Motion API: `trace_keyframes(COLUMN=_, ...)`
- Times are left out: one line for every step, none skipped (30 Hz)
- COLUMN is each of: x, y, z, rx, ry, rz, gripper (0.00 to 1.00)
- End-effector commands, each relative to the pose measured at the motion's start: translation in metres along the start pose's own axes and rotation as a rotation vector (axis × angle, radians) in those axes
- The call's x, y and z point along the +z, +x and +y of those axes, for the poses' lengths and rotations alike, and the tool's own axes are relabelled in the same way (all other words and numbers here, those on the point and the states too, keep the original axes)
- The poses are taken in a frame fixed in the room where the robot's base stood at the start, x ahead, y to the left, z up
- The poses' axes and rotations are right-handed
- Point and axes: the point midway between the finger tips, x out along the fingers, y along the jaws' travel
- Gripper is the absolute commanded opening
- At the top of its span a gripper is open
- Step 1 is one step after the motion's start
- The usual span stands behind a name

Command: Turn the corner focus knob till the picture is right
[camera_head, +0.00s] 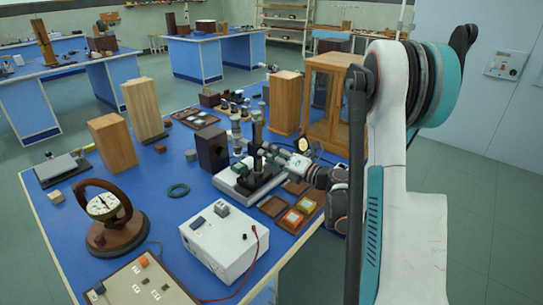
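A dark upright instrument (257,128) with eyepiece-like tubes stands on a light base (228,181) near the right edge of the blue bench. My gripper (267,152) is at the instrument's right side, close to its column, with my arm reaching in from the right. The fingers are small and dark against the instrument, so I cannot tell whether they are open, shut or touching it. I cannot make out the focus knob or any picture of the specimen at this size.
A glazed wooden cabinet (327,95) stands behind my gripper. Open floor lies right.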

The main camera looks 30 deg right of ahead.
Motion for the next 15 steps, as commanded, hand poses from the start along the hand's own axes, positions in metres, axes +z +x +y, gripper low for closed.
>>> trace_keyframes(x=0.000, y=0.000, z=0.000, rx=0.000, ry=0.000, rz=0.000, gripper=0.48)
trace_keyframes(x=0.000, y=0.000, z=0.000, rx=0.000, ry=0.000, rz=0.000, gripper=0.48)
trace_keyframes(x=0.000, y=0.000, z=0.000, rx=0.000, ry=0.000, rz=0.000, gripper=0.48)
trace_keyframes(x=0.000, y=0.000, z=0.000, rx=0.000, ry=-0.001, rz=0.000, gripper=0.48)
trace_keyframes(x=0.000, y=0.000, z=0.000, rx=0.000, ry=-0.001, rz=0.000, gripper=0.48)
trace_keyframes(x=0.000, y=0.000, z=0.000, rx=0.000, ry=-0.001, rz=0.000, gripper=0.48)
trace_keyframes(x=0.000, y=0.000, z=0.000, rx=0.000, ry=-0.001, rz=0.001, gripper=0.48)
trace_keyframes(x=0.000, y=0.000, z=0.000, rx=0.000, ry=-0.001, rz=0.001, gripper=0.48)
trace_keyframes(x=0.000, y=0.000, z=0.000, rx=0.000, ry=-0.001, rz=0.000, gripper=0.48)
trace_keyframes(x=0.000, y=-0.001, z=0.000, rx=0.000, ry=-0.001, rz=0.000, gripper=0.48)
trace_keyframes(x=0.000, y=-0.002, z=0.000, rx=-0.001, ry=-0.001, rz=0.000, gripper=0.48)
trace_keyframes(x=0.000, y=-0.005, z=0.000, rx=-0.001, ry=-0.001, rz=0.000, gripper=0.48)
trace_keyframes(x=0.000, y=-0.007, z=-0.001, rx=-0.001, ry=-0.001, rz=-0.001, gripper=0.48)
trace_keyframes(x=0.000, y=-0.011, z=-0.001, rx=-0.001, ry=-0.001, rz=-0.001, gripper=0.48)
trace_keyframes(x=0.001, y=-0.016, z=-0.001, rx=-0.001, ry=-0.001, rz=-0.001, gripper=0.48)
